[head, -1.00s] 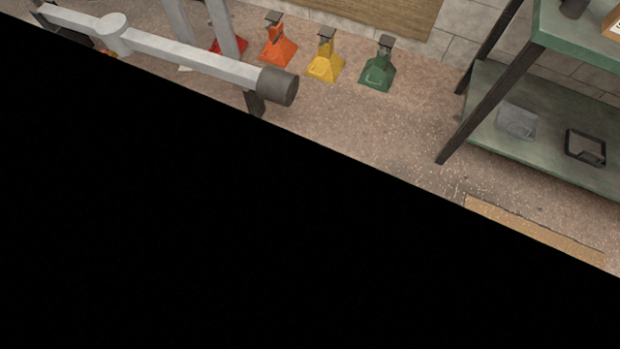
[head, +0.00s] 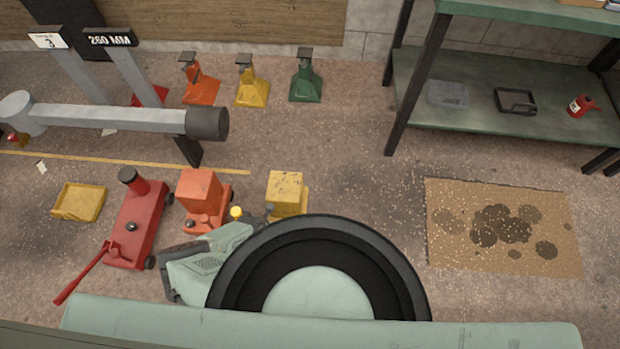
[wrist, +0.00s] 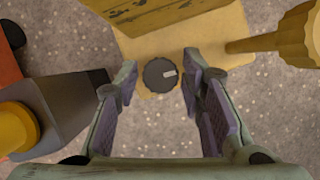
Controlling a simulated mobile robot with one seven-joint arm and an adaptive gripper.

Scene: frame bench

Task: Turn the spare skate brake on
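A yellow skate (head: 286,190) stands on the floor, partly hidden behind my arm in the head view. In the wrist view its block (wrist: 170,14) is at the top, with a yellow plate (wrist: 140,48) below it. A round dark knob (wrist: 158,78) with a white mark sits on that plate. My gripper (wrist: 159,68) is open, its two fingers on either side of the knob with visible gaps. Contact cannot be seen. An orange-red skate (head: 200,192) stands to the left. The pictures do not label which skate is the spare.
Left of the fingers is a dark grey body with a yellow knob (wrist: 18,128); right is a yellow rod-like part (wrist: 285,38). A red trolley jack (head: 137,222) and yellow tray (head: 80,202) lie left. Stained cardboard (head: 555,215) lies right, below a green shelf (head: 400,95).

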